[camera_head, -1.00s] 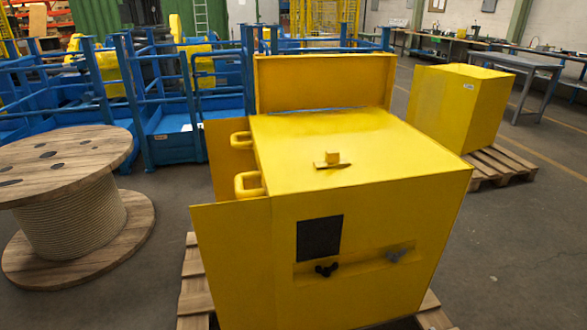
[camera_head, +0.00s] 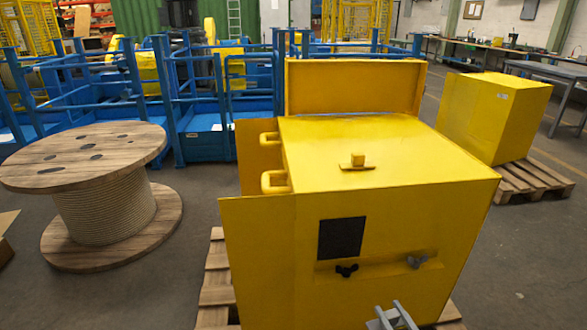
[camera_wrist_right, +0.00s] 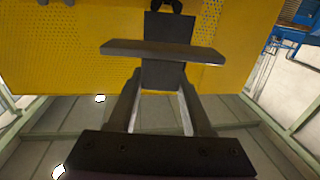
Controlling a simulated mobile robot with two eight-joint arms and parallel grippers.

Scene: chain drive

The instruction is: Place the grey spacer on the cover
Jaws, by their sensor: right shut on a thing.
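A large yellow box-shaped cover (camera_head: 400,225) stands in the middle of the head view. My right gripper (camera_head: 392,316) shows only in part at the bottom edge, in front of the cover. In the right wrist view my right gripper (camera_wrist_right: 161,78) is shut on a dark grey bar-like piece, which looks like the spacer (camera_wrist_right: 163,51). The bar lies across the fingertips, with the yellow surface behind it. My left gripper is not in view.
The cover stands on a wooden pallet (camera_head: 215,285). A wooden cable spool (camera_head: 100,205) is at left, and another yellow box (camera_head: 490,115) is at right on its own pallet. Blue railings (camera_head: 210,110) stand behind. Open floor lies at the lower right.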

